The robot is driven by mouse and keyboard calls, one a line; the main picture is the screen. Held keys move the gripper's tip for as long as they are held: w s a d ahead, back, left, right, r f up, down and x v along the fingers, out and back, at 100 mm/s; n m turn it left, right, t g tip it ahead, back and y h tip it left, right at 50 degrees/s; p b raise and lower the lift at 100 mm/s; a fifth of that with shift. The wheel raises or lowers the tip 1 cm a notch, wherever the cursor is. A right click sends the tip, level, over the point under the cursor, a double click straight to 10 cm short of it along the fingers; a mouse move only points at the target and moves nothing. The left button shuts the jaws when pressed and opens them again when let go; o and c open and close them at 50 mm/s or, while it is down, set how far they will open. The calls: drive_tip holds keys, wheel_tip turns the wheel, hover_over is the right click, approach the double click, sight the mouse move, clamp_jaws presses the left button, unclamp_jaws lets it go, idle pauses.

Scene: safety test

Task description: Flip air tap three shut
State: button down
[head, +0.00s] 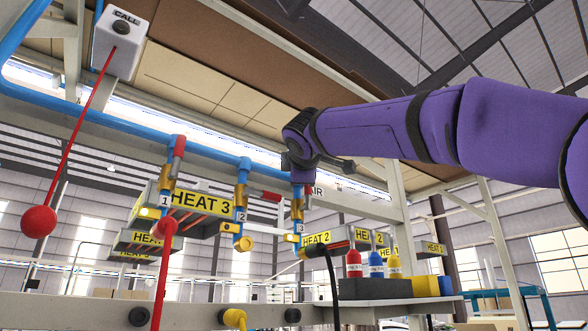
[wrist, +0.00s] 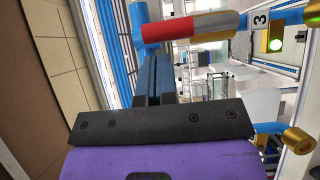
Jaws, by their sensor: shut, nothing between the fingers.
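Air tap three (head: 298,210) is the right one of three numbered drops on the blue pipe, its upper part hidden by my arm in the head view. In the wrist view, its red and grey lever (wrist: 183,30) lies along the pipe, red end towards the blue tee.
Tap one (head: 165,185) and tap two (head: 240,205) hang to the left; tap two's red lever sticks out sideways. A red cord with a ball (head: 38,221) hangs from the CALL box (head: 120,45). A black hose (head: 331,275) hangs below tap three. Bottles (head: 375,263) stand at right.

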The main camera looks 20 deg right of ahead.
drive_tip(key=shift+w+d, duration=0.3)
drive_tip(key=shift+d, duration=0.15)
drive_tip(key=shift+w+d+r+m+g, duration=0.1)
drive_tip(key=shift+d+m+g, duration=0.25)
drive_tip(key=shift+m, duration=0.15)
drive_tip(key=w+d+f+m+g+y, duration=0.2)
drive_tip(key=d+f+m+g+y, duration=0.1)
drive_tip(key=d+m+g+y, duration=0.3)
drive_tip(key=shift+w+d+f+m+y, duration=0.35)
drive_tip(key=shift+d+m+y, duration=0.9)
drive_tip(key=shift+m, duration=0.95)
drive_tip(key=shift+a, duration=0.1)
